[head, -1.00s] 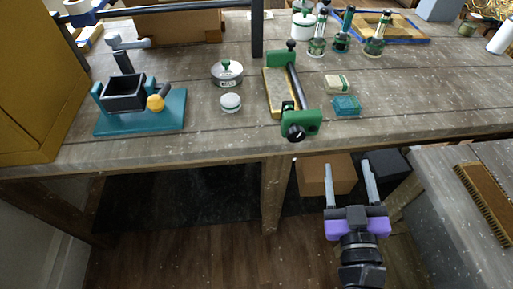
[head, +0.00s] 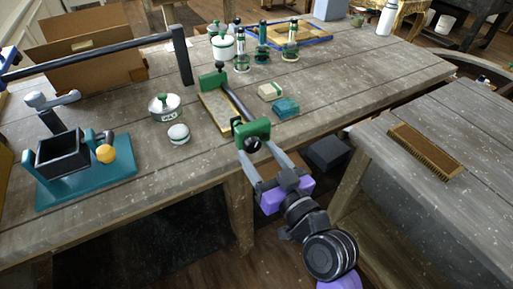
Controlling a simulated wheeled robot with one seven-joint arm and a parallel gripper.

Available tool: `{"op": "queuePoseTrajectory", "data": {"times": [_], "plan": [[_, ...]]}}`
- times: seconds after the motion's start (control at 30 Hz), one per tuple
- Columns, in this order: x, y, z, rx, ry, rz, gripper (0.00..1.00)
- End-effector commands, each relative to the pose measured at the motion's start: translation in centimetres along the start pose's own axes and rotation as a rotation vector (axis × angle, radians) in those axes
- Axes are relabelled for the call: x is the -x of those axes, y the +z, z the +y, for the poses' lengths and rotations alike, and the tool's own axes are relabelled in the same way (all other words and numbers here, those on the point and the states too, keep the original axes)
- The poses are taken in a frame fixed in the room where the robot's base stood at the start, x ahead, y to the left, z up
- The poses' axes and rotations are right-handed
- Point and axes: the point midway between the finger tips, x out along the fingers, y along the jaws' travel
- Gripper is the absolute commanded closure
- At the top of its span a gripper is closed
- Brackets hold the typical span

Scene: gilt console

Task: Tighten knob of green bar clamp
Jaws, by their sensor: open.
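The green bar clamp (head: 253,132) lies on the wooden workbench, its dark bar running back from a green jaw at the bench's front edge to another green jaw behind. Its dark round knob (head: 253,145) faces me at the front end. My gripper (head: 261,162), with grey fingers and a purple body, is open at the front edge. Its fingers reach toward the clamp's front end, one on each side of the knob in the picture. I cannot tell whether they touch it. A tan board (head: 214,108) lies beside the clamp bar.
Left of the clamp are a lidded tin (head: 164,108), a small white-topped jar (head: 178,134) and a teal fixture (head: 95,176). A second bench (head: 440,205) with a brush (head: 425,151) stands at right.

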Motion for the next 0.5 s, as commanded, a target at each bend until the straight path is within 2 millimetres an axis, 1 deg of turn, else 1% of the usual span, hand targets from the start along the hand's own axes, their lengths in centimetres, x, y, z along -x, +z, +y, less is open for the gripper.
{"op": "queuePoseTrajectory", "data": {"times": [0.03,0.13,0.43,0.47,0.5], "plan": [[-0.56,-0.07,-0.06,0.000,-0.001,-0.001,0.41],[-1.19,-0.08,-0.05,0.001,0.000,0.001,0.41],[-1.42,0.05,-0.02,0.001,0.001,0.000,0.41],[-1.42,0.04,-0.01,0.001,0.001,0.000,0.45],[-1.41,0.04,-0.01,0.001,0.001,0.000,0.53]]}}
